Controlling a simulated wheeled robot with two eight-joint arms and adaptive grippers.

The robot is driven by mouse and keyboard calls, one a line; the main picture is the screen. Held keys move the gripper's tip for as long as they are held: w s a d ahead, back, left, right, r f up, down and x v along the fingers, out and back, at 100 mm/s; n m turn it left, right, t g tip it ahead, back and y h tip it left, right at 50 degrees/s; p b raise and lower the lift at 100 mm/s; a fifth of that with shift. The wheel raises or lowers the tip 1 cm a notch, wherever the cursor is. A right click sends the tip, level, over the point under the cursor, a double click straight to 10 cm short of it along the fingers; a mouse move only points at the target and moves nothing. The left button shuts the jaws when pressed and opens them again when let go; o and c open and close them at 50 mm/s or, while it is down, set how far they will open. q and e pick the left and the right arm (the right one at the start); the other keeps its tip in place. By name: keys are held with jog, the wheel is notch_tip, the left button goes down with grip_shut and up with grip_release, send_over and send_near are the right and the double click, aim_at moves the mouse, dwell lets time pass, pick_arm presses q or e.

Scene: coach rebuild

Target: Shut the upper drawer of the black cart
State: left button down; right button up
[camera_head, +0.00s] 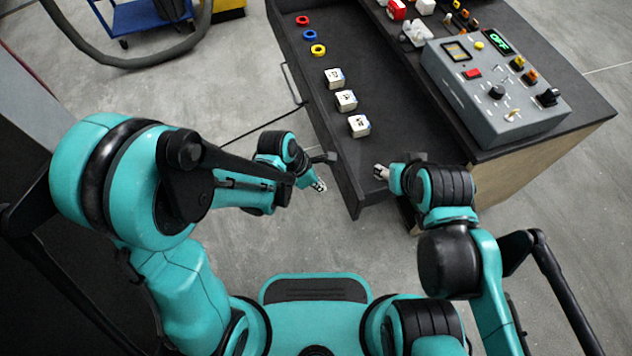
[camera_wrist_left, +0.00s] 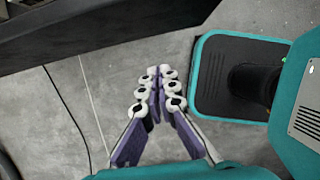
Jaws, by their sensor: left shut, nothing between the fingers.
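The upper drawer (camera_head: 337,130) of the black cart (camera_head: 580,82) is pulled out towards the left in the head view. Its front panel faces left and bears a thin bar handle (camera_head: 291,84). My left gripper (camera_head: 319,185) is shut and empty, just outside the front panel near its lower end. In the left wrist view the finger tips (camera_wrist_left: 156,78) meet above the floor, and a dark panel (camera_wrist_left: 110,32), likely the drawer front, crosses the top left. My right gripper (camera_head: 379,172) is over the drawer's near end; its fingers are too small to judge.
In the drawer lie a red ring (camera_head: 302,20), a blue ring (camera_head: 310,34), a yellow ring (camera_head: 318,50) and white blocks (camera_head: 346,100). A grey control box (camera_head: 495,92) stands on the cart top. A blue trolley (camera_head: 140,17) stands at the back left. Floor left of the drawer is mostly clear.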

pick_arm(q)
jog(key=w+d+f+b, duration=0.1)
jog(key=d+f+b, duration=0.1)
jog(key=d, duration=0.3)
jog(key=shift+w+f, duration=0.35)
jog(key=shift+f, duration=0.55)
jog(key=shift+d, duration=0.1)
